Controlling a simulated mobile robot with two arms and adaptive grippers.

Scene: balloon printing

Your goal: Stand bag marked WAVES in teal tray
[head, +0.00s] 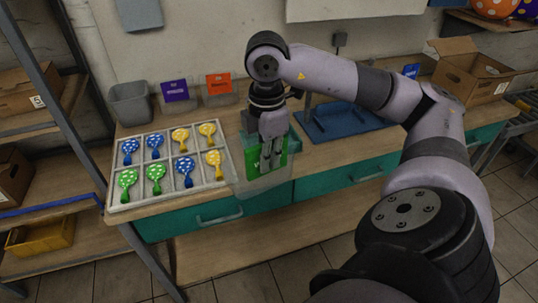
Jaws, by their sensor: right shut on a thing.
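My right gripper (270,164) reaches down over the front of the workbench and is shut on a clear bag with a green card (282,158). White marks show on the card, but the fingers cover part of it and I cannot read the name. The clear lower part of the bag shows in front of the bench's front edge. A teal surface (244,139) shows just behind the gripper and bag, possibly the teal tray; the arm and bag hide most of it. My left gripper is not in view.
A compartment tray (165,145) of spotted balloons lies left of the bag. A purple-card bag (174,91), an orange-card bag (219,83) and a grey bin (130,103) stand behind. A blue platform (340,121) and open cardboard box (470,75) are to the right.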

